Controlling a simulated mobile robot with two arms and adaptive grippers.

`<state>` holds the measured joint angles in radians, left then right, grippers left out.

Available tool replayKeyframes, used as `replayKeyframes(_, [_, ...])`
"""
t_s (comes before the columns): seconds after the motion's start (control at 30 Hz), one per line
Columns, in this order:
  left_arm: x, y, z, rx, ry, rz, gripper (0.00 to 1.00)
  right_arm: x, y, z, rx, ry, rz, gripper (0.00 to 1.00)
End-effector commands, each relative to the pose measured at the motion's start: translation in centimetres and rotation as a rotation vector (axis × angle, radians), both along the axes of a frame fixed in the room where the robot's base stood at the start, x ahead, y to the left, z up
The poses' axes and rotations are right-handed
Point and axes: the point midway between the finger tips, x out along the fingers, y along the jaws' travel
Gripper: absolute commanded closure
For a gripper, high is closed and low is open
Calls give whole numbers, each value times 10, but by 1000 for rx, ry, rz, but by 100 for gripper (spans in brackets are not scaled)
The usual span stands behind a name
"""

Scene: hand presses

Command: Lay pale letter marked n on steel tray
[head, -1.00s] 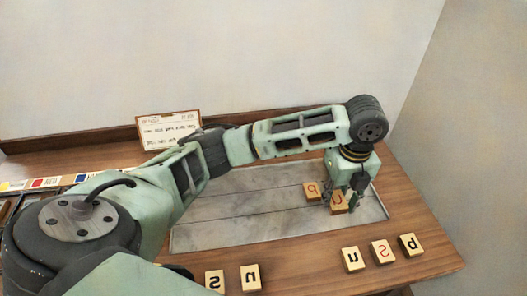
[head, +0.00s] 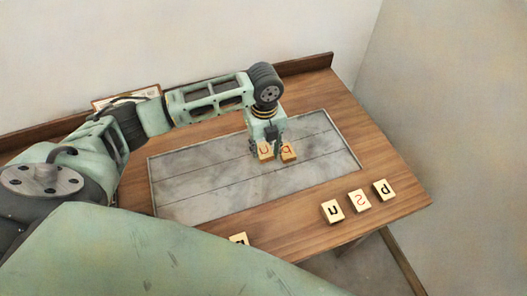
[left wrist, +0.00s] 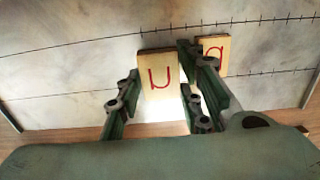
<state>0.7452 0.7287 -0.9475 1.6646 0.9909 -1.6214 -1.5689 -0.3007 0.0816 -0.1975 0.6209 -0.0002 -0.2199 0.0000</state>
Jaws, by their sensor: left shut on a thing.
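A pale wooden letter block (head: 265,153) with a red mark like n or u is held between the fingers of my left gripper (head: 264,147). The held block also shows in the left wrist view (left wrist: 160,76), its letter facing the camera. It is over the steel tray (head: 190,185), right of its middle; I cannot tell whether it touches the tray. A second pale block (head: 289,152) with a red p-like or d-like letter lies on the tray just right of the held one, also in the left wrist view (left wrist: 212,54). My right gripper is not in view.
Loose blocks lie on the wood at the front right: one like n (head: 332,211), a red s (head: 360,201) and one like p (head: 383,190). Another block (head: 238,239) is partly hidden by my arm. A card (head: 125,97) stands at the back. The tray's left part is clear.

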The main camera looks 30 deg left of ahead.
Motion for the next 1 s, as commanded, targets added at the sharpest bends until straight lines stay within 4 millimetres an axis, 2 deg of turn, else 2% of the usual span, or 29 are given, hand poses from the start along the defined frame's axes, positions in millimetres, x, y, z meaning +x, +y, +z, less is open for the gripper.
replayKeyframes(0.1, [-1, 1, -13, 1, 3, 0, 90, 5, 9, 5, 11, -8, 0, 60])
replayKeyframes(0.3, [-1, 1, -38, 1, 1, -1, 90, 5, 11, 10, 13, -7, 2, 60])
replayKeyframes(0.7, [-1, 1, -44, 1, 1, -1, 90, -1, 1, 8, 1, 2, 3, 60])
replayKeyframes(0.73, [-1, 1, -44, 1, 0, -1, 64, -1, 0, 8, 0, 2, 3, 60])
replayKeyframes(0.93, [-1, 1, -43, 1, 0, -1, 47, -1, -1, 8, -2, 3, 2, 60])
replayKeyframes(1.0, [-1, 1, -43, 1, 0, -1, 47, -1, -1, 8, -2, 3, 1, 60])
